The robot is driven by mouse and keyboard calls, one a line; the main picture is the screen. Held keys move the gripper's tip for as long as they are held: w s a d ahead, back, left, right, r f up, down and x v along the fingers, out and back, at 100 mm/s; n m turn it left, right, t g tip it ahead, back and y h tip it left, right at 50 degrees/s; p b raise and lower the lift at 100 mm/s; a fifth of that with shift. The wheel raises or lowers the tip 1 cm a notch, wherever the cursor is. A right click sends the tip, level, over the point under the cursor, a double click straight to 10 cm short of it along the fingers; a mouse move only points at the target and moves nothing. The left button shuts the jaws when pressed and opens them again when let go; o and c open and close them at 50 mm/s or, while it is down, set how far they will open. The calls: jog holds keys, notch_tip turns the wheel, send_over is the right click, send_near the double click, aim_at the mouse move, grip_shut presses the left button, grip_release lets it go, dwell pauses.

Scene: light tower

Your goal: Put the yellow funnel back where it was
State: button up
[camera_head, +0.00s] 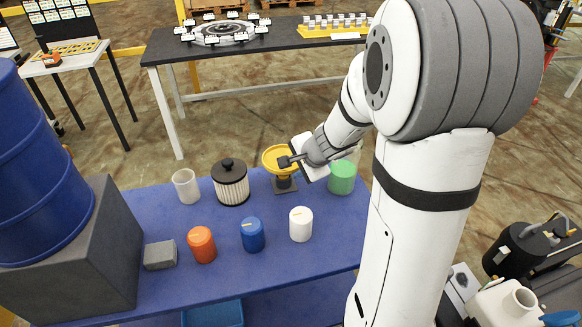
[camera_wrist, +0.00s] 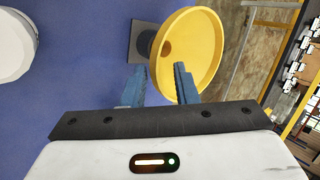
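The yellow funnel (camera_head: 274,156) is upright, wide mouth up, on a small dark stand (camera_head: 285,185) at the back of the blue table. In the wrist view the funnel (camera_wrist: 208,50) is close ahead, with the dark square base (camera_wrist: 137,45) beside it. My gripper (camera_head: 285,162) is at the funnel's right side, at rim height. In the wrist view its blue fingers (camera_wrist: 160,72) are apart, with the funnel's edge between them. The right finger overlaps the bowl in the picture. I cannot tell whether either finger touches it.
A green container (camera_head: 342,180) stands just right of my gripper, and a black-lidded filter (camera_head: 230,183) stands left of the funnel. Orange (camera_head: 201,246), blue (camera_head: 252,235) and white (camera_head: 301,225) containers stand in front. A clear cup (camera_head: 186,187) is farther left.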

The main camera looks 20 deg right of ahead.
jog(key=p+v, duration=0.2)
jog(key=v, duration=0.5)
jog(key=s+a+r+n+g+h, duration=0.1)
jog(key=s+a+r+n+g, duration=0.1)
jog(key=s+n, duration=0.5)
jog(key=s+a+r+n+g+h, duration=0.1)
jog(key=s+r+n+g, duration=0.1)
jog(key=s+n, duration=0.5)
jog(key=s, duration=0.4)
jog(key=shift+s+a+r+h, duration=0.35)
jog(key=shift+a+r+h, duration=0.05)
jog(key=shift+w+p+v, duration=0.25)
jog(key=shift+p+v, duration=0.6)
jog(key=shift+v, duration=0.15)
jog(key=shift+r, duration=0.1)
